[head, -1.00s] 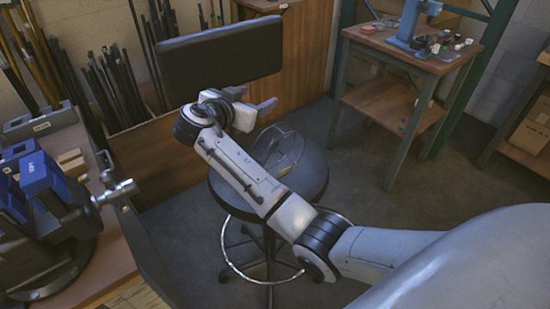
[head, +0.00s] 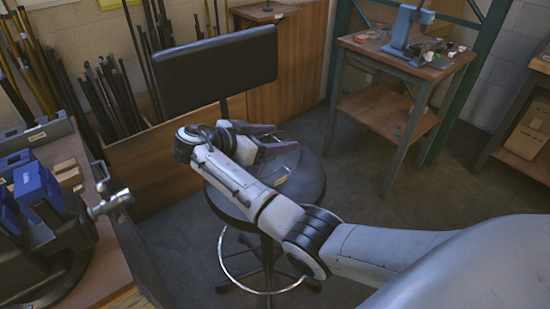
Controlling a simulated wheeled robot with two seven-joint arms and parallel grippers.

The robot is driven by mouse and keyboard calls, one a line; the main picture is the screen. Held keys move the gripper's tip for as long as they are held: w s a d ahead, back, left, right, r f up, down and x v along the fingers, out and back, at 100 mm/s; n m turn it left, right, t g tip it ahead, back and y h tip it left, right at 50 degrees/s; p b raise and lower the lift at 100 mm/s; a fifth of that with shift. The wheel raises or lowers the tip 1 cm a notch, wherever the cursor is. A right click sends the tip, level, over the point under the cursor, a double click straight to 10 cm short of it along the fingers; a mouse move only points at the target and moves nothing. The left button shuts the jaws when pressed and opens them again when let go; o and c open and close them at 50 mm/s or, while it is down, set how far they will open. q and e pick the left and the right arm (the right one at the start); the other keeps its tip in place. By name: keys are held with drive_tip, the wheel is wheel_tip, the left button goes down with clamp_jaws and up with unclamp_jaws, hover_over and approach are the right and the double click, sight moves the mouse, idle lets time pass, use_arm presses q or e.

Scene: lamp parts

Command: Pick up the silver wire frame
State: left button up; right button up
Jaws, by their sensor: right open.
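The silver wire frame (head: 283,178) lies on the round dark seat of a stool (head: 311,181). Only thin parts of it show, because my right gripper and forearm cover much of it. My right gripper (head: 287,138) is open, with its two fingers pointing right, over the seat beside the stool's backrest. The fingers are at the frame in the picture, but I cannot tell whether they touch it or are around it. My left gripper is not in view.
The stool's dark backrest (head: 216,70) stands just behind my right gripper. A workbench with a vise (head: 60,225) is at the left. A small wooden table (head: 405,62) with tools stands at the back right. The floor between is clear.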

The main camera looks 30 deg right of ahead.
drive_tip(key=x, duration=0.3)
drive_tip(key=shift+d+f, duration=0.15)
drive_tip(key=shift+f, duration=0.05)
clamp_jaws()
wheel_tip(320, 180, up, 10)
drive_tip(key=shift+r, duration=0.1)
idle(0.5)
